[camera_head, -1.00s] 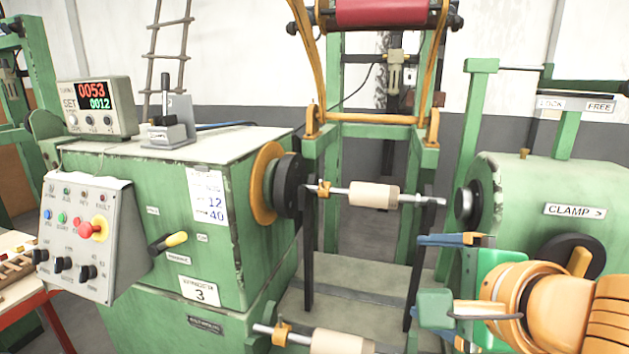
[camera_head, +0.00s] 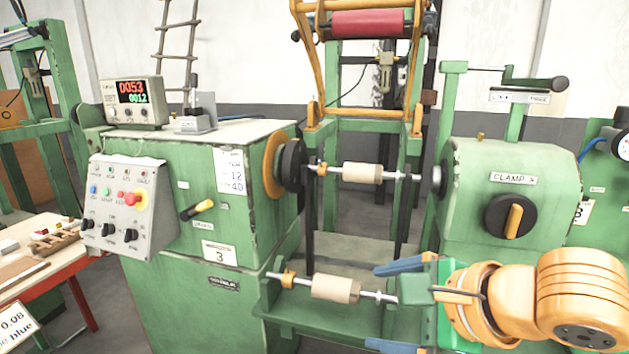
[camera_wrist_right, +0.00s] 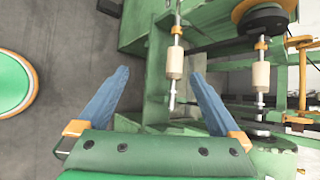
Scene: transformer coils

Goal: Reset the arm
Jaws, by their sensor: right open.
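My right gripper (camera_head: 376,306) is open, with two blue fingers pointing left in the head view. In the right wrist view its fingers (camera_wrist_right: 160,76) are spread wide, with nothing gripped. The lower shaft carries a cream coil former (camera_head: 335,288), and its right end lies between the fingers in the picture. I cannot tell how far apart in depth they are. This lower former also shows in the right wrist view (camera_wrist_right: 175,62). A second cream former (camera_head: 362,172) sits on the upper shaft between the winder and the clamp unit. My left gripper is out of view.
The green winding machine (camera_head: 190,160) stands left with a control panel (camera_head: 119,205) and a counter (camera_head: 134,101). The green clamp unit (camera_head: 490,170) with a black knob (camera_head: 512,216) stands behind my right arm. A red-edged table (camera_head: 50,262) is far left. Bare floor (camera_wrist_right: 60,120) shows left in the wrist view.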

